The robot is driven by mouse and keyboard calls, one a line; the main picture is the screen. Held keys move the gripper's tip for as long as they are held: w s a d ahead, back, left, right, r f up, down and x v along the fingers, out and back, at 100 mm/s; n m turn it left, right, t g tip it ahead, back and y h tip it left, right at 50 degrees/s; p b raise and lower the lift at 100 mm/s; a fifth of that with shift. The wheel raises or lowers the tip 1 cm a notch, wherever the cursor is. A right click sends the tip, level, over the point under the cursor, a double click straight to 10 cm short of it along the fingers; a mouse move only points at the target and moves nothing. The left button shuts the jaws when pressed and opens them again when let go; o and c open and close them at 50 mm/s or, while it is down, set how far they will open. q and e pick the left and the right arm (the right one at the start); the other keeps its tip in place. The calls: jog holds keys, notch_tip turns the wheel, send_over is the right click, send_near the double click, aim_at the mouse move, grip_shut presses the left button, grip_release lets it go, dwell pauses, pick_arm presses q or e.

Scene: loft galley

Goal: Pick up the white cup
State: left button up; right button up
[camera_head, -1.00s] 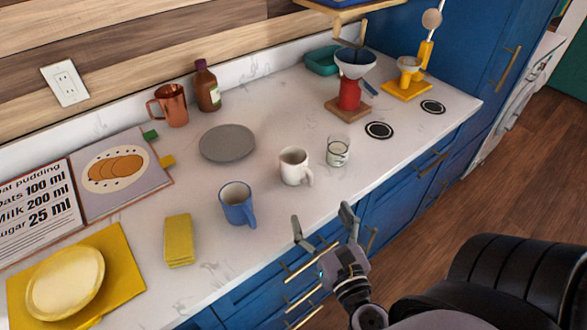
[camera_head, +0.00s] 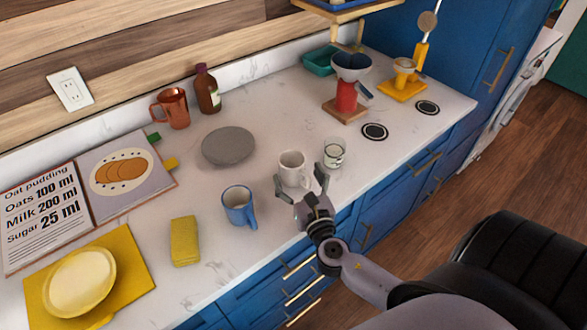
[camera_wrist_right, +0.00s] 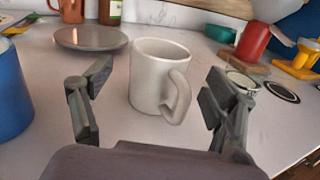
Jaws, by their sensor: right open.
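The white cup (camera_head: 291,168) stands upright on the pale counter in the head view, between a blue mug and a clear glass. In the right wrist view the white cup (camera_wrist_right: 155,78) stands ahead, between the open fingers, with its handle toward the right finger. My right gripper (camera_head: 299,184) is open and empty at the near side of the cup. Its two fingers show apart in the right wrist view (camera_wrist_right: 157,98), and I see no clear contact with the cup. My left gripper is not in view.
The blue mug (camera_head: 239,207) stands left of the cup and the glass (camera_head: 334,154) stands close on its right. A grey plate (camera_head: 228,146) lies behind. A yellow sponge-like block (camera_head: 185,241) lies at the left. The counter's front edge runs below my right gripper.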

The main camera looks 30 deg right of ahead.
aim_at(296, 173)
jog(key=p+x, duration=0.1)
jog(key=x, duration=0.3)
jog(key=shift+w+f, duration=0.1)
jog(key=shift+w, duration=0.1)
jog(key=shift+s, duration=0.1)
jog(key=shift+c, duration=0.2)
jog(key=shift+c, duration=0.6)
jog(key=c, duration=1.2)
